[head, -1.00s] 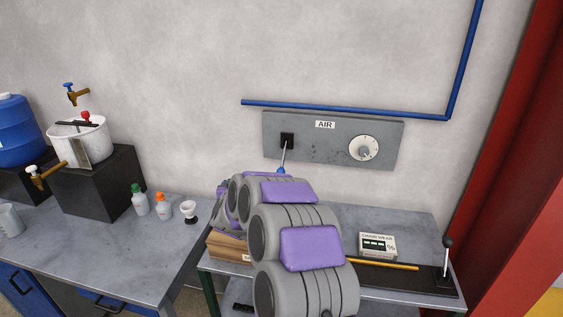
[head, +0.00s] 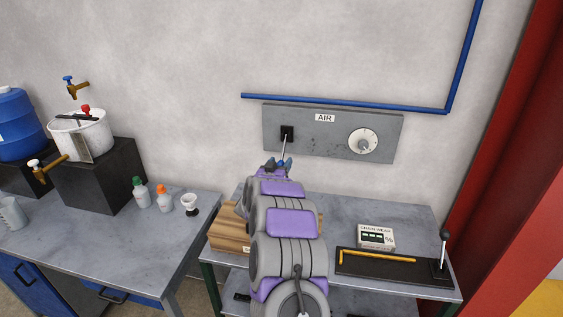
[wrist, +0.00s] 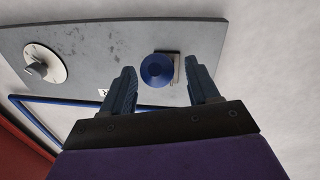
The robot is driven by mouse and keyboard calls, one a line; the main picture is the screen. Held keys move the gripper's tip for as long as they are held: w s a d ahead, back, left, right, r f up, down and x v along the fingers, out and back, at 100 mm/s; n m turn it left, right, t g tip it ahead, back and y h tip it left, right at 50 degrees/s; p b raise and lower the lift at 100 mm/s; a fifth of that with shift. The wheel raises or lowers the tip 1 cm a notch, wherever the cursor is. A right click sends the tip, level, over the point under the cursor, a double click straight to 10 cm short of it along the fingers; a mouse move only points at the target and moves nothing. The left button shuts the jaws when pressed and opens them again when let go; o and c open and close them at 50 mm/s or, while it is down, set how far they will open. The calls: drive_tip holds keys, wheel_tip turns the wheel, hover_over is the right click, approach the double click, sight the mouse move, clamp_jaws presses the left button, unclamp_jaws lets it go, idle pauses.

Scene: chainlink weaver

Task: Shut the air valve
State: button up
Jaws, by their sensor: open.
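The air valve is a lever on a grey wall panel (head: 325,150) marked AIR. In the wrist view the round blue knob (wrist: 157,70) appears end-on between and beyond the fingertips. My gripper (wrist: 163,88) is open, with one finger on each side of the knob in that view. No contact is visible.
A round dial (head: 363,142) is on the panel's right side. A blue pipe (head: 350,105) runs just above it. Below, a table (head: 410,217) carries a small box (head: 376,236), a black lever base (head: 385,267) and a wooden block (head: 231,229).

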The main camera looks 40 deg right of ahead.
sight(283, 151)
drive_tip(key=shift+x, duration=1.35)
drive_tip(key=shift+c, duration=0.4)
clamp_jaws()
